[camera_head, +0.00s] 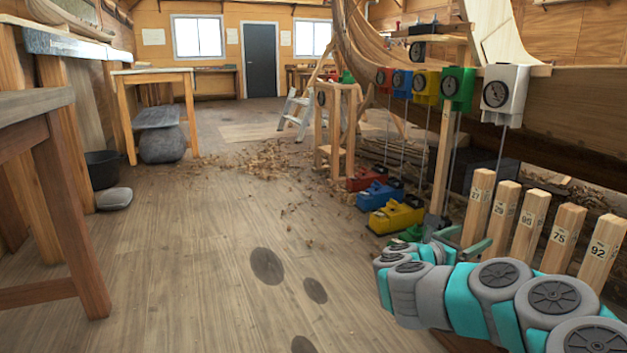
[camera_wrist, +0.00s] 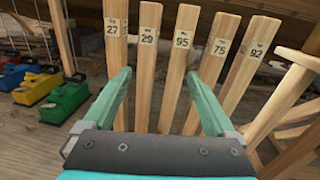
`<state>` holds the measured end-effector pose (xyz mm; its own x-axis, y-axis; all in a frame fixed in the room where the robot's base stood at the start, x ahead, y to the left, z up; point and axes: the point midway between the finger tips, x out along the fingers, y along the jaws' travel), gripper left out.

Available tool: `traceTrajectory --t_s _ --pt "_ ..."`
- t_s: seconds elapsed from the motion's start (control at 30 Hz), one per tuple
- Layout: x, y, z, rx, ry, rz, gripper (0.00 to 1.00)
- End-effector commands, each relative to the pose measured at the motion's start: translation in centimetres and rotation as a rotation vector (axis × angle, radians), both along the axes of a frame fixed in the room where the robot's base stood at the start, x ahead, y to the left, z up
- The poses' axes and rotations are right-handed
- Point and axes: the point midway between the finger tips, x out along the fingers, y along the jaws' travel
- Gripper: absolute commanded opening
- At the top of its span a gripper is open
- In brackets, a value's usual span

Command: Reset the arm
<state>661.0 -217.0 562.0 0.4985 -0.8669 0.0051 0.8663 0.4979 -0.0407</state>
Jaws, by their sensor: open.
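My arm (camera_head: 480,290), grey with teal bands, reaches in from the lower right of the head view. My gripper (camera_head: 467,240) is at its far end, beside the row of numbered wooden posts. In the wrist view my gripper (camera_wrist: 162,85) shows two green fingers spread wide apart with nothing between them touching. Behind the fingers stand wooden posts marked 27 (camera_wrist: 115,50), 29 (camera_wrist: 147,60), 95 (camera_wrist: 180,60), 75 (camera_wrist: 215,65) and 92 (camera_wrist: 250,70).
Coloured weights, including a yellow one (camera_head: 397,215) and a blue one (camera_head: 379,195), sit on the floor left of the posts. Dial gauges, including a white one (camera_head: 503,95), hang along the hull (camera_head: 570,110). A workbench (camera_head: 45,130) stands left. The middle floor is open, with shavings (camera_head: 270,160).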

Motion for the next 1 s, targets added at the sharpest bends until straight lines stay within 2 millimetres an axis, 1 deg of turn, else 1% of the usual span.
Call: traceTrajectory --t_s 0.17,0.27,0.37,0.47,0.5,0.57,0.6,0.67,0.7,0.77,0.8,0.87,0.9,0.97,1.0 --pt "1.9 2.3 2.2 -0.040 0.041 0.131 0.91" --pt "3.2 4.3 3.7 -0.079 0.074 0.227 0.91" --pt "4.3 6.9 5.4 -0.137 0.118 0.340 0.91" --pt "5.2 10.3 7.6 -0.228 0.171 0.478 0.91" --pt "5.5 12.1 8.6 -0.280 0.198 0.547 0.91" --pt "5.6 15.1 9.9 -0.374 0.248 0.653 0.91" --pt "5.5 17.3 10.7 -0.445 0.284 0.728 0.91" --pt "4.9 20.5 11.6 -0.563 0.337 0.833 0.91" --pt "4.3 22.5 12.0 -0.643 0.374 0.900 0.91" --pt "3.1 25.6 12.0 -0.772 0.435 0.999 0.91" --pt "2.2 27.5 11.8 -0.860 0.476 1.060 0.91" --pt "0.4 30.1 11.2 -0.996 0.539 1.149 0.91" --pt "-0.9 31.6 10.6 -1.088 0.582 1.204 0.91" --pt "-2.9 33.5 9.3 -1.228 0.651 1.283 0.91" --pt "-4.5 34.5 8.3 -1.321 0.696 1.336 0.91"
